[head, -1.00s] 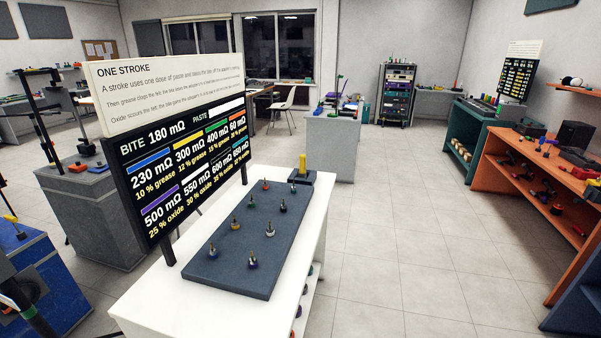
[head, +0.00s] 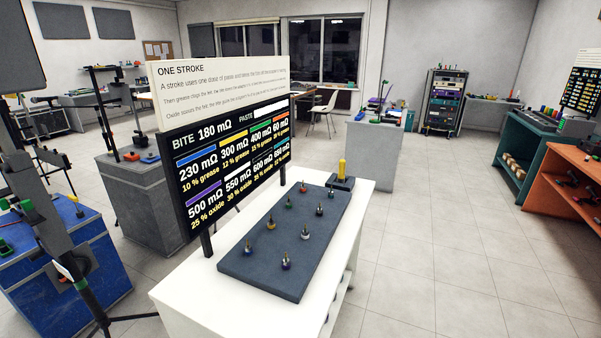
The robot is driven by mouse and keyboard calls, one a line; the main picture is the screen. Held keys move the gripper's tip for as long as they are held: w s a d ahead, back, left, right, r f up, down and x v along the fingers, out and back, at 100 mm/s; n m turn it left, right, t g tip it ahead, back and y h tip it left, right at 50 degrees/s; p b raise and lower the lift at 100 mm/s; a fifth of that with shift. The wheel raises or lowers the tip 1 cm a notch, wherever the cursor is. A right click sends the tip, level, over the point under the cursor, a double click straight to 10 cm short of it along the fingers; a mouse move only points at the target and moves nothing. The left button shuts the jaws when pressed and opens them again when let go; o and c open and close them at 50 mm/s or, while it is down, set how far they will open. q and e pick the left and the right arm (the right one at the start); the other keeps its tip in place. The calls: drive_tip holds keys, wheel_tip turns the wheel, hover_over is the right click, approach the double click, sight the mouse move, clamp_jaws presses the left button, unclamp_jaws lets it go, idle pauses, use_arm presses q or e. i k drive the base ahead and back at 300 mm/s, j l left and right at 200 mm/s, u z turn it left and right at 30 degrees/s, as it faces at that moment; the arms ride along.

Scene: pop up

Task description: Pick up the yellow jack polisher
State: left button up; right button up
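The yellow jack polisher appears to be the upright yellow cylinder (head: 342,168) at the far end of the white table. It stands in or on a small dark block (head: 341,183), and its lower end is hidden there. A dark blue-grey mat (head: 262,277) lies on the white table (head: 190,300) in front of it. Several small metal plugs with coloured collars stand on the mat, among them a yellow one (head: 271,222) and a purple one (head: 286,261). Neither of my grippers is in view.
A sign board (head: 222,130) with resistance values stands along the table's left edge. A dark stand (head: 62,240) and a blue cabinet (head: 75,262) are at the left. Orange shelving (head: 570,165) is at the right. The tiled floor (head: 440,250) right of the table is clear.

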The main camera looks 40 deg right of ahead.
sight(341, 178)
drive_tip(key=l+u, duration=0.15)
drive_tip(key=l, duration=0.25)
drive_tip(key=k+l+u, duration=0.2)
drive_tip(key=l, duration=0.2)
drive_tip(key=l+u, duration=0.15)
drive_tip(key=l, duration=0.25)
drive_tip(key=l+u, duration=0.15)
drive_tip(key=l, duration=0.25)
drive_tip(key=k+l+u, duration=0.15)
drive_tip(key=l, duration=0.2)
drive_tip(key=k+l+u, duration=0.2)
drive_tip(key=l, duration=0.15)
drive_tip(key=i, duration=0.05)
